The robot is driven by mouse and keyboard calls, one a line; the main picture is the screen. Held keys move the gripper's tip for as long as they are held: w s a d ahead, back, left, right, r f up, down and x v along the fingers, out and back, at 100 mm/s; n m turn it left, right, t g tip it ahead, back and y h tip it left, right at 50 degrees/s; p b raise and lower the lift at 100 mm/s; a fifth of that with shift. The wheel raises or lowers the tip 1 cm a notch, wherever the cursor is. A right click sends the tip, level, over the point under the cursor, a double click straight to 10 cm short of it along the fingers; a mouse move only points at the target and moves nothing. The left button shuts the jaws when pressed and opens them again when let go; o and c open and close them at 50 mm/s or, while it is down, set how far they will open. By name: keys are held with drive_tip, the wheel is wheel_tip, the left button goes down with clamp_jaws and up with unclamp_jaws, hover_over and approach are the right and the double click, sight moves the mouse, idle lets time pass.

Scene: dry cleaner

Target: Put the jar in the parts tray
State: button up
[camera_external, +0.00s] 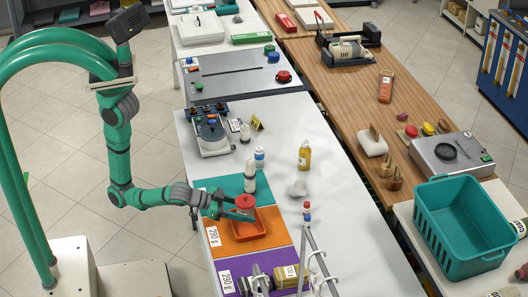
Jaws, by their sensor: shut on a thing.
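A small red jar (244,201) stands upright at my gripper (238,213), in the middle of the picture. My gripper reaches in from the left and is shut on the jar; its fingers hide the jar's lower part. An orange-red tray (263,231), which looks like the parts tray, lies on the orange mat right below the jar. The jar is over the tray's back part; I cannot tell whether it touches the tray floor.
A white bottle (249,177) stands close behind the jar on the teal mat (226,184). A crumpled white item (297,188), a small red-capped bottle (307,212) and a yellow bottle (304,156) stand to the right. A metal rack (318,262) and cans (290,276) are in front.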

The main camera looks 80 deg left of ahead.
sight(246, 226)
drive_tip(key=shift+f, duration=2.1)
drive_tip(key=shift+f, duration=0.15)
drive_tip(key=o, duration=1.3)
drive_tip(key=v, duration=1.2)
